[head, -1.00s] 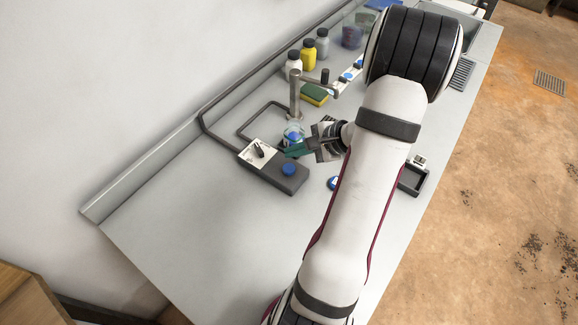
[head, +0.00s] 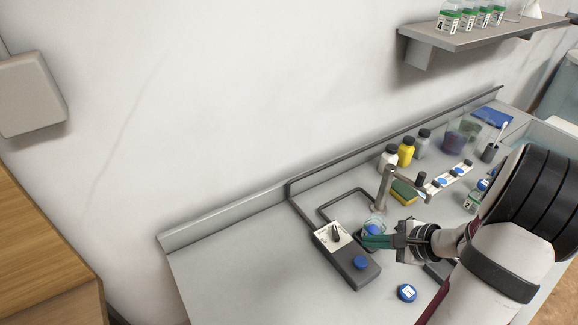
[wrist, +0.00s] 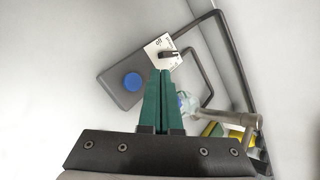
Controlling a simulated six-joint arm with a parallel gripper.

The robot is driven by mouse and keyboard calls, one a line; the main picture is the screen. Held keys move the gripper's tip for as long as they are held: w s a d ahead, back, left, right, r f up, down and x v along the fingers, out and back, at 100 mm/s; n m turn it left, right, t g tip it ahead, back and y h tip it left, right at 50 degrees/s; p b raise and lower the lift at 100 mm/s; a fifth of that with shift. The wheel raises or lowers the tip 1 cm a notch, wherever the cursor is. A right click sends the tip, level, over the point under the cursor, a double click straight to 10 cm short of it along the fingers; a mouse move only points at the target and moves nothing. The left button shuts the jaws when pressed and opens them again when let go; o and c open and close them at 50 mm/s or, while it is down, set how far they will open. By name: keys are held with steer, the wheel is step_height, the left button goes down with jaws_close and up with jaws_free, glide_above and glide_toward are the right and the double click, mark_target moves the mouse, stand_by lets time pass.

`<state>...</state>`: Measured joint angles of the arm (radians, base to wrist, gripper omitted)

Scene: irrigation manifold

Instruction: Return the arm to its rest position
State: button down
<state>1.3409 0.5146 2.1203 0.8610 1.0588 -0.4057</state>
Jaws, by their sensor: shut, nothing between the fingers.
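My gripper (head: 378,241) has two green fingers, pressed together with nothing between them. In the head view it sits beside the grey control box (head: 352,262), which carries a blue button (head: 361,263) and a black knob on a white plate. In the wrist view the shut fingers (wrist: 159,75) point toward the control box (wrist: 128,86), and I cannot tell the gap. A small clear jar with blue in it (head: 374,227) stands just behind the fingers, under the metal spout (head: 384,188), and is partly hidden by them. My arm enters from the lower right.
Several bottles, including a yellow one (head: 406,151), and a sponge (head: 404,191) stand behind. A white strip with blue caps (head: 449,179) lies to the right. The bench's front left (head: 230,280) is clear.

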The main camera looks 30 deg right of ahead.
steer(key=w+a+r+n+g+y, duration=0.2)
steer(key=a+r+n, duration=0.15)
steer(key=a, duration=0.55)
steer(key=w+a+r+n+g+y, duration=0.1)
steer(key=w+a+r+n+g, duration=0.2)
steer(key=a, duration=0.6)
steer(key=s+a+r+n+g+h, duration=0.3)
steer(key=s+a+n+g, duration=0.1)
steer(key=s+a+n, duration=0.8)
steer(key=s+a, duration=0.2)
steer(key=s, duration=0.1)
steer(key=shift+s+a+r, duration=0.2)
steer(key=shift+s+a, duration=0.1)
steer(key=shift+a, duration=0.1)
